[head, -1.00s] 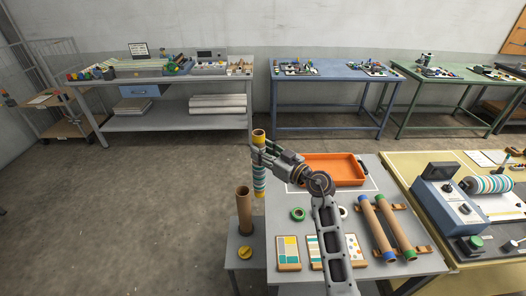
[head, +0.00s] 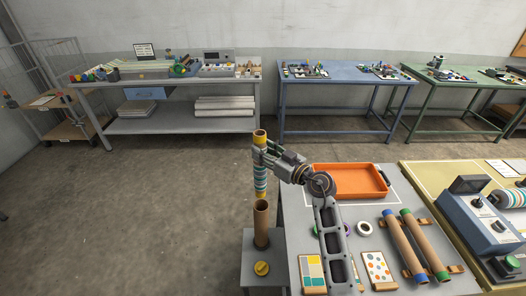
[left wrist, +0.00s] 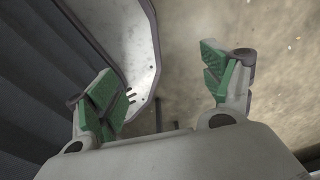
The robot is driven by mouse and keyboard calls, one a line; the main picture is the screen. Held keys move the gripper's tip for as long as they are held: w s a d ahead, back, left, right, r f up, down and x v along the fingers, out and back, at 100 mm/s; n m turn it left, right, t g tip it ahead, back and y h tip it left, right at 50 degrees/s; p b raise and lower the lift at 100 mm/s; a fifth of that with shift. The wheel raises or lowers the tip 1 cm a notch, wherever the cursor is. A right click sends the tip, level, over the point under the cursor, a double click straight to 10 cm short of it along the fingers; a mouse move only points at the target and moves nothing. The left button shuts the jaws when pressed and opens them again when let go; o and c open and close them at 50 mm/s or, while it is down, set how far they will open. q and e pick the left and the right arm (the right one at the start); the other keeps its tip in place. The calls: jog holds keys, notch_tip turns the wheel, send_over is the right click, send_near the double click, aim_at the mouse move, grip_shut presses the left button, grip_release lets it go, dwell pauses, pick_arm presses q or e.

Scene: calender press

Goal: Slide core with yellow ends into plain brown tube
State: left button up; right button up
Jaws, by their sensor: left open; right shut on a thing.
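The core with yellow ends (head: 260,180) has teal, white and orange stripes and is upright in the head view. My right gripper (head: 264,152) is shut on its upper part, below the yellow top end (head: 259,136). The plain brown tube (head: 261,226) stands upright on a small grey stand (head: 253,248), directly below the core in the picture.
The grey table at right holds an orange tray (head: 350,180), pattern cards (head: 312,270), a white roll (head: 364,228) and two brown tubes with blue and green ends (head: 415,245). Open floor lies left.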

aim_at(264, 174)
jog(key=shift+s+d+r, duration=0.1)
jog(key=shift+s+d, duration=0.05)
jog(key=shift+f+b, duration=0.85)
jog(key=shift+f, duration=0.7)
pick_arm(q)
jog(key=shift+s+d+f+b, duration=0.2)
jog(key=shift+f+b, duration=0.45)
jog(key=shift+f, duration=0.3)
jog(key=shift+s+d+f+b, duration=0.1)
jog(key=shift+d+f+b, duration=0.05)
jog(key=shift+f+b, duration=0.65)
jog(key=shift+s+d+f+b, duration=0.1)
jog(key=shift+d+f+b, duration=0.1)
jog(key=shift+f+b, duration=0.6)
pick_arm(e)
jog(key=shift+f, duration=1.25)
pick_arm(q)
jog(key=shift+f, duration=0.3)
jog(key=shift+r+p, duration=2.1)
jog(key=shift+p, duration=0.15)
pick_arm(e)
jog(key=shift+r, duration=0.1)
pick_arm(q)
jog(key=shift+r, duration=0.2)
pick_arm(e)
jog(key=shift+f, duration=1.75)
jog(key=shift+f, duration=1)
